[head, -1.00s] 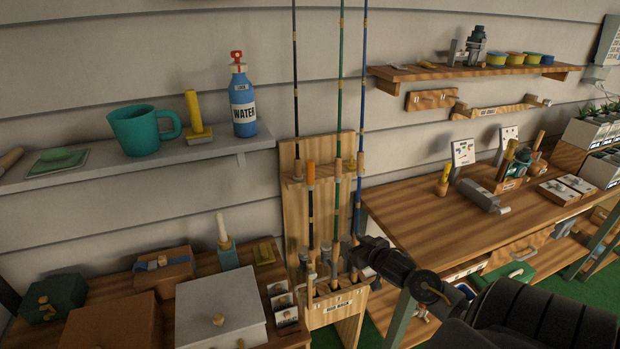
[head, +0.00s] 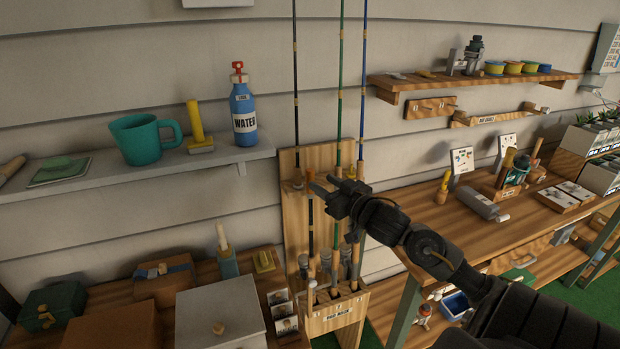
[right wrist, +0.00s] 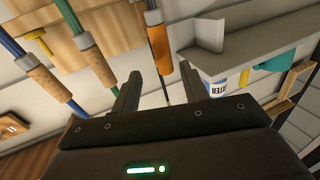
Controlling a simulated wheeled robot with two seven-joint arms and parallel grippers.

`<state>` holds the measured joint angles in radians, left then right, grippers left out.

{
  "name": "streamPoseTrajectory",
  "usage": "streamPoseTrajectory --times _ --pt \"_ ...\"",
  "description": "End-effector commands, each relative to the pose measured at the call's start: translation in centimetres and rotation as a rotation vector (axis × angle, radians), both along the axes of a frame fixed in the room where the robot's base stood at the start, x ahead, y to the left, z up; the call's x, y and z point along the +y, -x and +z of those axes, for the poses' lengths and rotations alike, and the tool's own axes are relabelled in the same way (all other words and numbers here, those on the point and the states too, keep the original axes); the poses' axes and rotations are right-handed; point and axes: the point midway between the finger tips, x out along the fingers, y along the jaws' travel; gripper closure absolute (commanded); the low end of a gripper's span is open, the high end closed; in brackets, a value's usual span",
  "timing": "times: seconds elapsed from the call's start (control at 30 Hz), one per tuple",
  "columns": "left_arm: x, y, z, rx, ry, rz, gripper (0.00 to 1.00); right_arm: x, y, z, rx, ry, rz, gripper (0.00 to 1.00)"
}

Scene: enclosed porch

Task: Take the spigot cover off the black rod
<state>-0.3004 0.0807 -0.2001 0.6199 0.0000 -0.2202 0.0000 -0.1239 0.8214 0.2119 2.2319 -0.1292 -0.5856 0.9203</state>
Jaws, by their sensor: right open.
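The black rod (head: 296,90) stands upright at the left of the wooden rod rack (head: 290,215). The orange spigot cover (head: 310,174) sits on its lower part, partly behind my gripper in the head view. The right wrist view shows the orange cover (right wrist: 153,17) above the fingers, with the black shaft running down between them in the picture. My right gripper (head: 324,184) is open and empty beside the cover's right side. I cannot tell whether it touches the cover. My left gripper is not in view.
A green rod (head: 341,90) and a blue rod (head: 363,90) stand close to the right of the black one. A shelf (head: 218,163) with a blue water bottle (head: 242,110) and a teal mug (head: 141,142) is at the left. A workbench (head: 440,230) is at the right.

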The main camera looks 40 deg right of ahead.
Motion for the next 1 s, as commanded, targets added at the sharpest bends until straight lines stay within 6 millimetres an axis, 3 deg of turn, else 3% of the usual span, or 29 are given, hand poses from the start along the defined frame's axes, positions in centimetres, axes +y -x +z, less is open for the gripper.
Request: streamPoseTrajectory --times 0.27,0.6,0.9,1.0 --pt "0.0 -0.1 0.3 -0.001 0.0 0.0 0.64 0.1 -0.9 0.1 0.0 0.0 0.0 0.56" --pt "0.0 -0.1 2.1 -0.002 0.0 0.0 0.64 0.5 -5.3 0.2 0.0 -0.001 -0.001 0.56" --pt "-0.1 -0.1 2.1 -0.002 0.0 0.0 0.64 0.5 -5.8 0.0 0.001 0.001 0.0 0.56" --pt "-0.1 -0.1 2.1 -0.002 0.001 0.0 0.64 0.5 -5.8 0.0 0.001 0.001 0.0 0.67"
